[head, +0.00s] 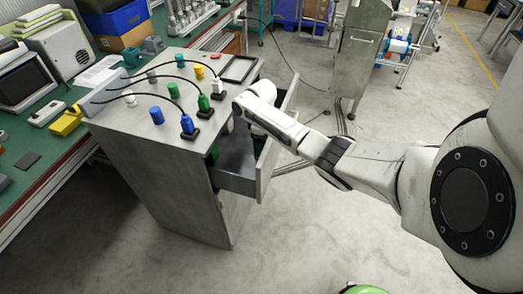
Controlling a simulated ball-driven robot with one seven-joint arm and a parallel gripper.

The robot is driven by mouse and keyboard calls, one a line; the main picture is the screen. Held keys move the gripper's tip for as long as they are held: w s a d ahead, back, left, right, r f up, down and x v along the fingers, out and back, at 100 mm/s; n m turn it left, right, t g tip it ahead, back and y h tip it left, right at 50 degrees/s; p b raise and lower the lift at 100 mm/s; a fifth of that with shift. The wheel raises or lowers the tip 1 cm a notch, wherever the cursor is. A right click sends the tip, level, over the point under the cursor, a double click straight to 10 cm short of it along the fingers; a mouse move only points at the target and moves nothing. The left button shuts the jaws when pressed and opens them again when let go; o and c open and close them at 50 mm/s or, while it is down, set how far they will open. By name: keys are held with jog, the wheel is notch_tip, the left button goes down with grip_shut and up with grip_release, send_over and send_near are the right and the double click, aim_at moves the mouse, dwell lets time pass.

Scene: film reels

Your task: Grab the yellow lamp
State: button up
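A small yellow lamp (199,72) stands on top of the grey cabinet (165,165), towards its back, among several other coloured lamps. My arm reaches in from the right, and its far end is beside the cabinet's right edge, over the open drawers. The fingers of my gripper do not show, so I cannot see whether they hold anything. The yellow lamp stands apart from the visible part of my arm.
Blue (187,124), green (203,102) and white (217,85) lamps stand on black sockets with black cables arching left. An open drawer (240,184) juts out below my arm and holds something green. A cluttered green workbench (22,150) is at left. Floor at front is mostly clear.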

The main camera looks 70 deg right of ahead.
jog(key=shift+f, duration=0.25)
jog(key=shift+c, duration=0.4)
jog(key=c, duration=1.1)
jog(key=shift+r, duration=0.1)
